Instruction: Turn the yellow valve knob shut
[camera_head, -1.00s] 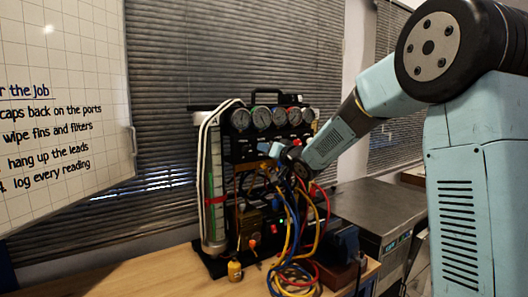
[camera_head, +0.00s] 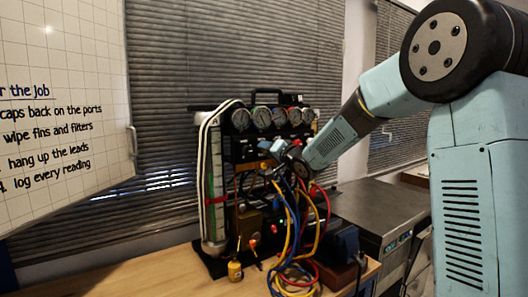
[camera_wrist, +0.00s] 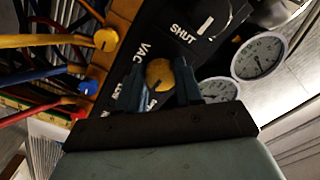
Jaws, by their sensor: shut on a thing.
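The yellow valve knob (camera_wrist: 159,73) shows in the wrist view on the black manifold face, beside the white letters VAC. My gripper (camera_wrist: 160,84) has one finger on each side of the knob and is shut on it. The fingers hide part of the knob's sides and some lettering below it. In the head view my gripper (camera_head: 274,149) is at the front of the gauge rig, under the row of gauges (camera_head: 265,118); the knob cannot be made out there.
Yellow, blue and red hoses (camera_head: 292,230) hang in front of the rig. In the wrist view a yellow fitting (camera_wrist: 105,40) and a blue fitting (camera_wrist: 88,87) sit left of the knob. The word SHUT is above right. A small yellow bottle (camera_head: 235,271) stands on the wooden bench.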

